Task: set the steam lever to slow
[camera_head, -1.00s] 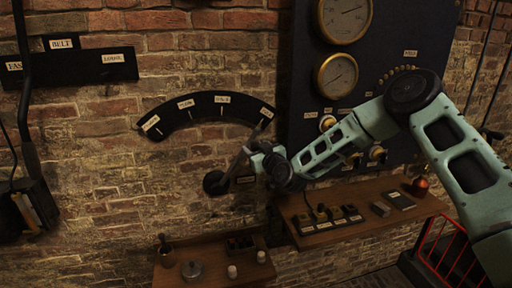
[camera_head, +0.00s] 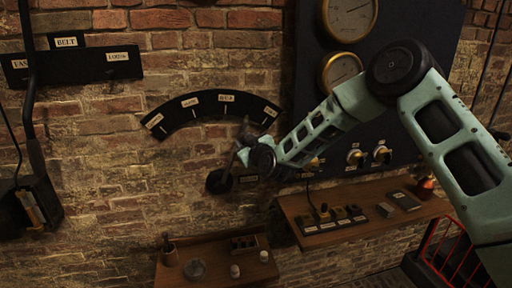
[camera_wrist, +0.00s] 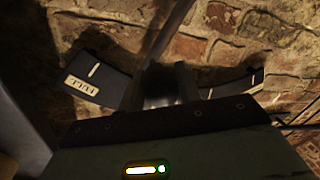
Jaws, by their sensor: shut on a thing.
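The steam lever is a thin bar on a dark round pivot (camera_head: 218,181) on the brick wall. Above it is a black curved scale (camera_head: 172,115) with several pale labels, too small to read surely in the head view. My gripper (camera_head: 243,152) is shut on the lever and hides much of it. The lever leans a little right of upright, near the third label from the left. In the wrist view, the lever bar (camera_wrist: 168,35) rises from between my fingers (camera_wrist: 165,88), and an upside-down label, seemingly FULL (camera_wrist: 81,85), lies to the left.
A dark panel (camera_head: 300,85) with gauges and brass knobs stands right of the scale, behind my arm. Below are a wooden shelf (camera_head: 350,237) with switches and a smaller shelf (camera_head: 215,273) with jars. Another lever (camera_head: 29,90) hangs far left.

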